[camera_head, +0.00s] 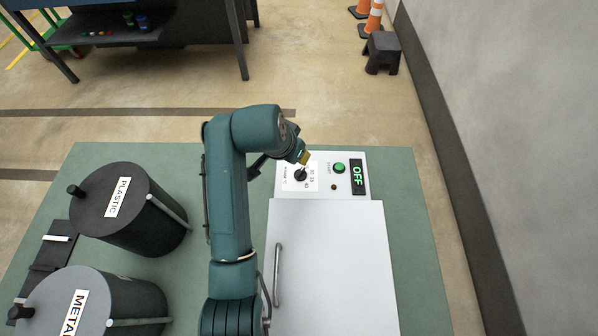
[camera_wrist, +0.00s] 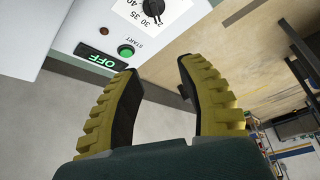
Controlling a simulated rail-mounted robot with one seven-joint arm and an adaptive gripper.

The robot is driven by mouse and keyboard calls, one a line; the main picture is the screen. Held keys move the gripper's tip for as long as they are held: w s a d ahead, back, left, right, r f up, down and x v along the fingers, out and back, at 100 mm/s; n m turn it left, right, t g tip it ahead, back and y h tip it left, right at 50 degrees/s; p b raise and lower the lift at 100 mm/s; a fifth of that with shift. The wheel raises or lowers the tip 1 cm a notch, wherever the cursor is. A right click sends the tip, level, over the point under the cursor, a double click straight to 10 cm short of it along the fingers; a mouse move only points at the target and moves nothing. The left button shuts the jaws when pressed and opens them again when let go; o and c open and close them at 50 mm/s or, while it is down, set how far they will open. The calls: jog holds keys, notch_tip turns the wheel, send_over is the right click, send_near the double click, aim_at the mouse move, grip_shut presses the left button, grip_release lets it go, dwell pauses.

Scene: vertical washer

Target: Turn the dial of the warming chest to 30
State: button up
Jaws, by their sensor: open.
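The warming chest (camera_head: 335,265) is a white box with a handled door and a control panel. Its black dial (camera_head: 300,175) sits on a white number label at the panel's left; where it points is too small to tell. In the wrist view the dial (camera_wrist: 153,8) is at the top edge, beside the numbers 30, 35 and 40. My gripper (camera_head: 304,157) appears close by the dial in the head view; in the wrist view its yellow-padded fingers (camera_wrist: 158,68) are open and empty, apart from the dial. My arm hides part of the chest's left side.
A green START button (camera_head: 339,168), a small red-brown lamp (camera_head: 334,187) and a display reading OFF (camera_head: 358,177) share the panel. Dark bins marked PLASTIC (camera_head: 118,205) and METAL (camera_head: 70,305) stand at the left. A grey wall (camera_head: 500,120) runs along the right.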

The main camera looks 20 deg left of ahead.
aim_at(300, 172)
jog(key=shift+g, duration=0.3)
jog(key=b+x, duration=0.2)
jog(key=x, duration=0.3)
jog(key=s+b+x, duration=0.1)
jog(key=b+x, duration=0.2)
jog(key=x, duration=0.3)
jog(key=b+x, duration=0.2)
jog(key=x, duration=0.4)
jog(key=shift+s+a+f, duration=0.25)
jog(key=shift+s+f, duration=0.05)
jog(key=shift+f, duration=0.3)
grip_shut()
jog(key=shift+s, duration=0.1)
